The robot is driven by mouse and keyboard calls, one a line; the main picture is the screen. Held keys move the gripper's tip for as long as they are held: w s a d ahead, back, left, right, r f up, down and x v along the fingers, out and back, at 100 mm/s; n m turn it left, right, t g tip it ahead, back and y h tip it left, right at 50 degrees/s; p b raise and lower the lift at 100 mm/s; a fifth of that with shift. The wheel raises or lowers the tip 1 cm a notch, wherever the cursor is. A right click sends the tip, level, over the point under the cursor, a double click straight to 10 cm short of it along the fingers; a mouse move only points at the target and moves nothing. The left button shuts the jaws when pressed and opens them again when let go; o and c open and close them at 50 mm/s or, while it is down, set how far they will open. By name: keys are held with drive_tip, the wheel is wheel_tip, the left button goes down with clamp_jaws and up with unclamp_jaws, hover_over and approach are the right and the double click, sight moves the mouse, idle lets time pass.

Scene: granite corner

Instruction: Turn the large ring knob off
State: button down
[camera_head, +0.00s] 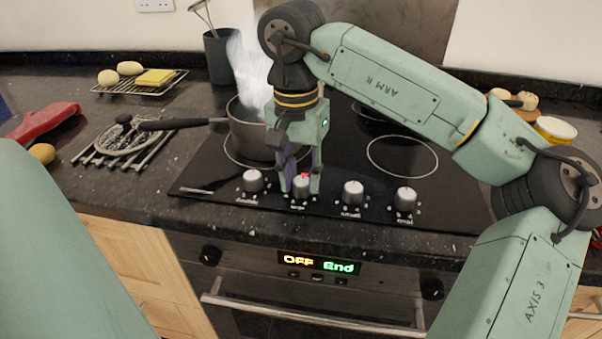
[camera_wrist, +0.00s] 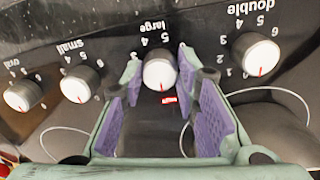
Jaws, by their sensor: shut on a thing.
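The large ring knob (camera_wrist: 159,74) is a silver round knob with a dark base, beside the upside-down "large" label in the wrist view. It also shows at the hob's front edge in the head view (camera_head: 302,188). Its red line points toward the bottom of the wrist view. A red mark (camera_wrist: 169,100) glows on the hob just beside it. My gripper (camera_head: 300,182) reaches down over this knob, with a purple-padded finger on each side, shut on it. The fingers hide parts of the knob's sides.
Close beside are the double knob (camera_head: 253,181), the small knob (camera_head: 353,193) and the oval knob (camera_head: 405,199). A steaming pot (camera_head: 250,135) stands behind my gripper, its handle pointing left. The oven display (camera_head: 318,263) reads "OFF End". A trivet (camera_head: 125,142) lies left.

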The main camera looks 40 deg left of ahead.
sight(297, 180)
idle(0.4)
drive_tip(key=c, duration=1.2)
unclamp_jaws()
drive_tip(key=r, duration=1.2)
drive_tip(key=shift+s+a, duration=0.1)
drive_tip(key=shift+a, duration=0.15)
